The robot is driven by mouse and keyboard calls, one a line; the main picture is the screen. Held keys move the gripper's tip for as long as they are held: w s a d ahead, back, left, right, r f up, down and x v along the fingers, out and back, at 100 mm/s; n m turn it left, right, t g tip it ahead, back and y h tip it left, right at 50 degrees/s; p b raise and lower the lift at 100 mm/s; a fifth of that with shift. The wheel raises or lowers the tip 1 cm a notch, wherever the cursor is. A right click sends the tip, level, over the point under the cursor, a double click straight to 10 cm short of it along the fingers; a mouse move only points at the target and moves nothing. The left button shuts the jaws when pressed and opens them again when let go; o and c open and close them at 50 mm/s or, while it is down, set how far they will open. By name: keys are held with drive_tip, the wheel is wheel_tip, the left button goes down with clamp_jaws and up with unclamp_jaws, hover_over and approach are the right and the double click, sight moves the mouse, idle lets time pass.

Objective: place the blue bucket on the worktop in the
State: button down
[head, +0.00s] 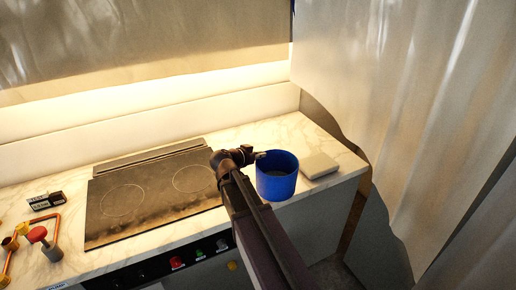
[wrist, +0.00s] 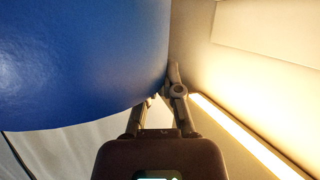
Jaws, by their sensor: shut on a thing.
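The blue bucket (head: 277,183) is upright at the right end of the marble worktop (head: 318,130), near its front edge, in the head view. I cannot tell whether its base touches the worktop. My gripper (head: 258,156) is shut on the bucket's rim on its left side. In the wrist view the bucket (wrist: 80,60) fills the upper left, and my gripper (wrist: 168,92) is at its edge. The part of the rim between the fingertips is mostly hidden.
A grey box (head: 319,165) lies just right of the bucket. A dark hob (head: 150,190) is to the left. Yellow pipes and a red-knobbed part (head: 40,238) lie at the far left. A pale curtain (head: 420,110) hangs at the right.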

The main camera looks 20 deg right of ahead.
drive_tip(key=w+d+f+b, duration=0.1)
drive_tip(key=w+d, duration=0.2)
drive_tip(key=w, duration=0.9)
drive_tip(key=shift+f, duration=0.1)
drive_tip(key=shift+w+d+f+b, duration=0.1)
drive_tip(key=shift+w+f+b, duration=0.2)
drive_tip(key=shift+f+b, duration=0.65)
drive_tip(key=shift+w+d+f+b, duration=0.1)
drive_tip(key=shift+w+f+b, duration=0.2)
drive_tip(key=shift+f+b, duration=0.6)
drive_tip(key=shift+f, duration=0.15)
drive_tip(key=c, duration=0.8)
unclamp_jaws()
drive_tip(key=shift+r, duration=0.25)
